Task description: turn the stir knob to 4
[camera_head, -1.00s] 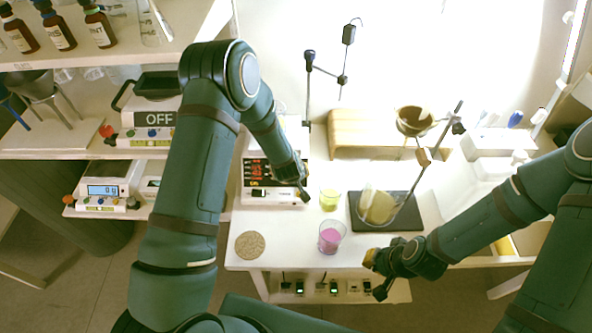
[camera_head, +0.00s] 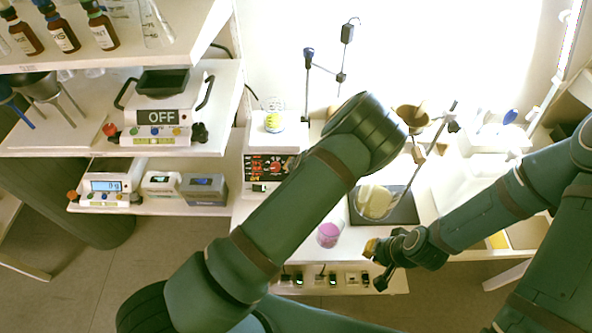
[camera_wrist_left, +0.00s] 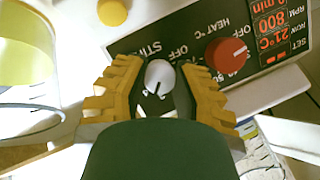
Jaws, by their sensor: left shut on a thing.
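The hotplate stirrer's dark front panel (camera_head: 262,168) shows at the table's left side in the head view. In the left wrist view its panel (camera_wrist_left: 185,40) carries a white stir knob (camera_wrist_left: 158,77), a red heat knob (camera_wrist_left: 226,54) and a red display (camera_wrist_left: 275,30) that reads 21°C and 800 RPM. My left gripper (camera_wrist_left: 160,95) has its yellow fingers on both sides of the white knob and is shut on it. The knob's dark pointer mark faces down in that view. In the head view my arm hides this gripper. My right gripper (camera_head: 376,264) is open and empty at the table's front edge.
A tilted flask (camera_head: 375,201) is over a dark stand base (camera_head: 408,211). A yellow-liquid beaker (camera_wrist_left: 30,45) is close to my left gripper. Shelves with scales (camera_head: 107,187) and bottles stand at left.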

